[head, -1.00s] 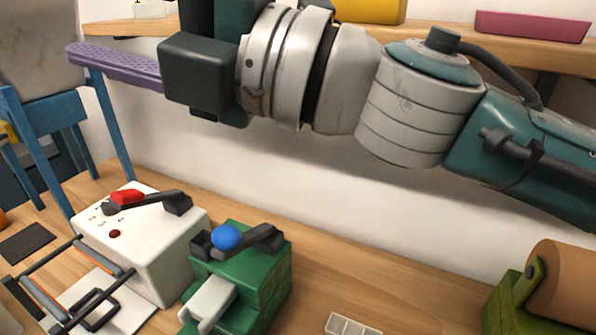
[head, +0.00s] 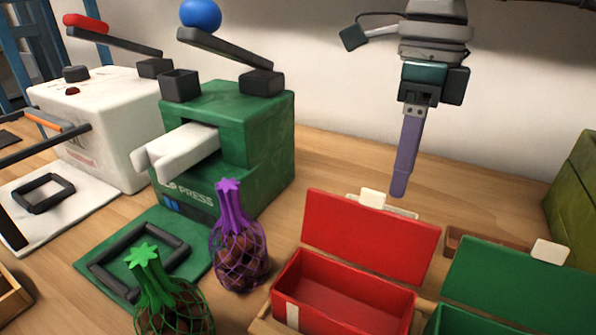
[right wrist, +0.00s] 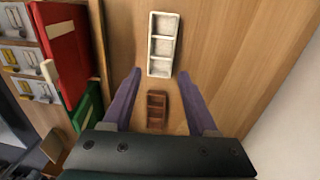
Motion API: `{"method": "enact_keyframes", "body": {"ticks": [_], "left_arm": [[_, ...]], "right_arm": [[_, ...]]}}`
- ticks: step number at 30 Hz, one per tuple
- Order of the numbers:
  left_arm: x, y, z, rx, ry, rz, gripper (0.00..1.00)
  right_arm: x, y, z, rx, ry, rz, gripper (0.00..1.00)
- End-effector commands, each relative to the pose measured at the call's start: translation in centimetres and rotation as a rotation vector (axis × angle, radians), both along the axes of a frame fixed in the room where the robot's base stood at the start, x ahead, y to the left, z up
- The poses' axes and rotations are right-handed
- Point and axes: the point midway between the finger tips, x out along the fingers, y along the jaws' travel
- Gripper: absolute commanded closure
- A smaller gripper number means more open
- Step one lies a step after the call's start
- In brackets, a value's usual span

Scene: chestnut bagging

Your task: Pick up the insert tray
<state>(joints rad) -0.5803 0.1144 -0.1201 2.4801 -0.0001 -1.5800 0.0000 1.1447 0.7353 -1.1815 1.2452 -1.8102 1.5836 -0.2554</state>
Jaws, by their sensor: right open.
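Two small three-compartment insert trays lie flat on the wooden table, seen from above in the right wrist view. One is white (right wrist: 150,45), just beyond my fingertips. The other is brown (right wrist: 148,109) and appears between the two fingers. In the head view the brown tray (head: 462,240) shows partly behind the green lid; the white one is mostly hidden behind the red lid. My right gripper (head: 399,188) points down with purple fingers above the table behind the red box. In the wrist view it (right wrist: 160,74) is open and empty. My left gripper is not in view.
A red box (head: 345,309) and a green box (head: 470,323) stand in front with raised lids. A green press (head: 268,135), a white machine (head: 120,120) and netted chestnut bags (head: 240,255) (head: 172,310) are to the left.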

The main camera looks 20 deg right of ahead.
Motion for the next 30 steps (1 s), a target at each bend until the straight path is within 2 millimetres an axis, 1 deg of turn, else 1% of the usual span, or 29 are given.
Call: {"method": "enact_keyframes", "body": {"ticks": [1,7,12,15,18,23,26,30], "left_arm": [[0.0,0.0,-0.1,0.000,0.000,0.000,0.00],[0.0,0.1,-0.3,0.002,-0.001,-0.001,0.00],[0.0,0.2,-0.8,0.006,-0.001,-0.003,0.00],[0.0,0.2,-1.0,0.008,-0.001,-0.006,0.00],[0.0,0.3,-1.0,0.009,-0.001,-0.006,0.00],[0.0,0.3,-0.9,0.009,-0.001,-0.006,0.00],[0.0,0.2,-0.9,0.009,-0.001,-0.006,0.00],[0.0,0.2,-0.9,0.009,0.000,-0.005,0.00]], "right_arm": [[-0.1,0.1,-0.8,0.000,0.001,0.000,0.41],[0.0,0.4,-2.6,0.003,0.000,0.000,0.41],[0.3,0.8,-5.4,0.003,0.001,0.000,0.41],[0.2,0.9,-6.5,0.004,0.000,0.000,0.41],[0.3,0.9,-6.8,0.004,-0.002,0.001,0.41],[0.3,0.9,-6.8,0.003,-0.002,0.001,0.41],[0.3,0.9,-6.7,0.003,-0.002,0.001,0.50],[0.3,0.9,-6.7,0.003,-0.002,0.001,0.66]]}}
